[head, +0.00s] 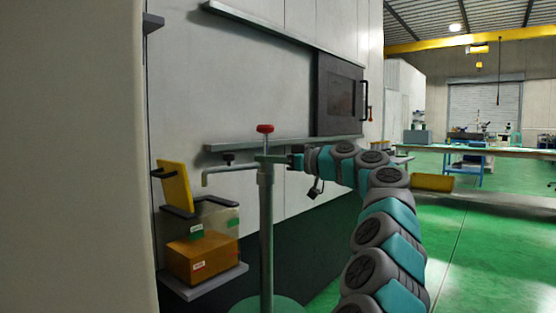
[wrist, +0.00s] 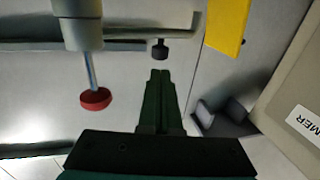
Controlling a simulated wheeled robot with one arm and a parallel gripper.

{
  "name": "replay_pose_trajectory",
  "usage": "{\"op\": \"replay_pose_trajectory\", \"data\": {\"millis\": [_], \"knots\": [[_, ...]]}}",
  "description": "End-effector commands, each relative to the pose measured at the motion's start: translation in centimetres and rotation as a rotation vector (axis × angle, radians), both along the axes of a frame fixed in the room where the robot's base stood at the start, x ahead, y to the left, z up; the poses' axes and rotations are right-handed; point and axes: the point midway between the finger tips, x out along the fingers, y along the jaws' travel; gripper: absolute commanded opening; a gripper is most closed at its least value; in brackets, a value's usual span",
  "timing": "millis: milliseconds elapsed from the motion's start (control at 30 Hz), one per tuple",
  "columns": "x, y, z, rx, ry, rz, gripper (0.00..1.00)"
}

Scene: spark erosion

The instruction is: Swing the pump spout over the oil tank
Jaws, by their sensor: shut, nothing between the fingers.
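The pump is a grey post (head: 266,225) with a red knob (head: 265,128) on top. Its thin spout (head: 232,168) runs left from the post and bends down at its end, with a black knob (head: 228,158) on it. In the head view the spout's end appears above the oil tank (head: 230,224), a clear box with amber oil; depth is hard to tell. In the wrist view my gripper (wrist: 160,74) is shut and empty, its tips just short of the black knob (wrist: 160,48). The red knob (wrist: 96,98) lies to their left. In the head view the fingers are hard to make out near the post.
A yellow lid (head: 177,187) stands tilted up at the tank's back left; it also shows in the wrist view (wrist: 227,25). The tank sits on a grey shelf (head: 205,283) against the machine wall. A dark sliding door (head: 340,95) is behind. Green floor is open at right.

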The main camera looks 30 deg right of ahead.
Motion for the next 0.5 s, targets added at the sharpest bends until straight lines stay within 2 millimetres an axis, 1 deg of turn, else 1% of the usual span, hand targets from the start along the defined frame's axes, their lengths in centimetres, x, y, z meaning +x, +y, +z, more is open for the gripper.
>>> {"op": "replay_pose_trajectory", "data": {"millis": [33,100,200,400,500], "knots": [[0.9,0.7,-0.1,-0.001,0.003,0.003,0.0],[2.1,1.5,-0.1,-0.003,0.006,0.003,0.0],[3.5,2.4,-0.1,-0.002,0.005,0.001,0.0],[5.4,3.7,-0.1,-0.001,0.003,0.0,0.0],[5.8,4.1,-0.1,0.0,0.002,0.001,0.0]]}}
